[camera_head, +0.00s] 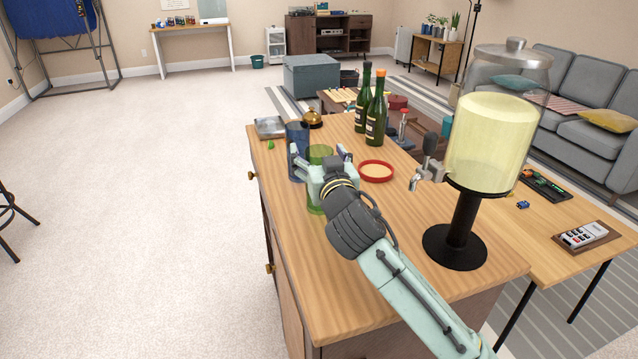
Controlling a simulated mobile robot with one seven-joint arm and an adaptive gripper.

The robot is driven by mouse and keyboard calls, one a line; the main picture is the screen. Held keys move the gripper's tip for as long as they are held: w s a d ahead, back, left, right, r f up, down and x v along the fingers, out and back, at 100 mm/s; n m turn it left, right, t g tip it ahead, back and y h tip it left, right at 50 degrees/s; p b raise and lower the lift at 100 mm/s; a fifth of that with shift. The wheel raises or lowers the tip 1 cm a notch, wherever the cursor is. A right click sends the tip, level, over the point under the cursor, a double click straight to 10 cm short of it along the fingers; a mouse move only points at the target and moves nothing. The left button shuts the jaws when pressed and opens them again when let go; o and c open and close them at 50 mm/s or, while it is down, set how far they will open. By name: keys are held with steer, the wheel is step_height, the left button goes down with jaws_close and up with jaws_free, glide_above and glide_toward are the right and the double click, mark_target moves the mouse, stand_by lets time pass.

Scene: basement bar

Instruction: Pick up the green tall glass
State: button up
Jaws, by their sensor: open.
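The green tall glass (316,153) stands upright on the wooden bar counter (345,290), partly hidden behind my gripper. Its green rim shows above the gripper and a strip of its side shows below left. My gripper (320,156) is open and at the glass, with one finger at its left and one at its right in the picture. I cannot tell whether the fingers touch the glass. A blue tall glass (297,136) stands just behind and to the left of the green one, close to the left finger.
A drink dispenser (495,140) on a black stand (462,240) rises at the right. Two green bottles (376,112), a gold bell (312,119) and a tray (270,128) stand farther back. The counter's front is clear.

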steer(key=shift+c, duration=0.4)
jaws_close()
stand_by(0.5)
